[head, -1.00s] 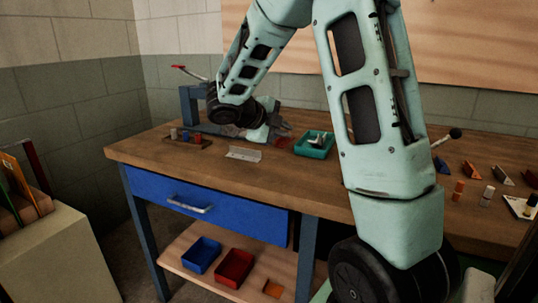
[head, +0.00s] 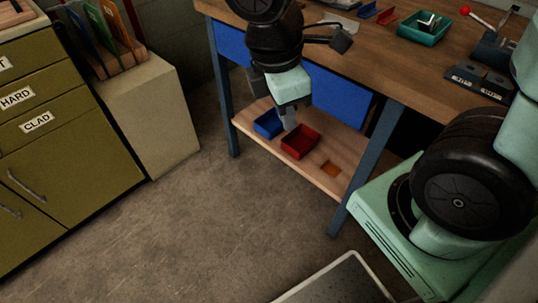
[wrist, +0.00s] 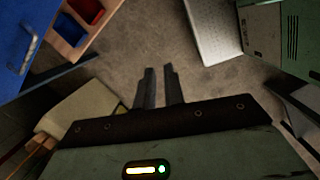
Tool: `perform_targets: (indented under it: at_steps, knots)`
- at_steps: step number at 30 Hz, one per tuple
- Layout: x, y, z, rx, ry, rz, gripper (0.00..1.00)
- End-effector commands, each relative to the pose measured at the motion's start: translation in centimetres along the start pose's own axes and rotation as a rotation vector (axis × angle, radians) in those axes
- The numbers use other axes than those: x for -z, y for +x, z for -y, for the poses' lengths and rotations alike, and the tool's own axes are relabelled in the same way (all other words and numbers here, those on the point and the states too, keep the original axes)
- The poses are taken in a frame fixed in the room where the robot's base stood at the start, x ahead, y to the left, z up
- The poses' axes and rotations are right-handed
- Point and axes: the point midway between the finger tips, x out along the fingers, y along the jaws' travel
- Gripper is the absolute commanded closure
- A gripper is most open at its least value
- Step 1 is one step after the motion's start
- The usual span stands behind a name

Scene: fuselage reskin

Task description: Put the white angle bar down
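My gripper (head: 289,124) points down in front of the bench, below the top and near the lower shelf, apart from the bar. In the wrist view my gripper (wrist: 159,68) has its two dark fingers a little apart, with only floor visible between them. The bar is not visible in the wrist view.
The bench top (head: 385,50) carries a teal bin (head: 425,32) and small blue and red pieces. The lower shelf (head: 318,175) holds a blue bin (head: 268,124) and a red bin (head: 301,142). An olive cabinet (head: 70,150) stands left. Floor (head: 200,225) between is clear.

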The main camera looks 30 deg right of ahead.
Motion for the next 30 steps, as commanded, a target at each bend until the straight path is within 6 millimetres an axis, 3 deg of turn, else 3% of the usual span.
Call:
perform_targets:
  at_steps: [3, 9, 23, 26, 30]
  knots:
    - [3.1, -0.3, 4.2, 0.039, 0.296, -0.104, 0.89]
    - [5.4, -0.6, 8.1, 0.117, 0.624, -0.186, 0.89]
    - [5.8, -0.9, 8.8, 0.136, 0.696, -0.198, 0.89]
    - [5.6, -2.0, 8.7, 0.136, 0.695, -0.198, 0.89]
    - [5.0, -5.1, 8.5, 0.136, 0.695, -0.198, 0.89]
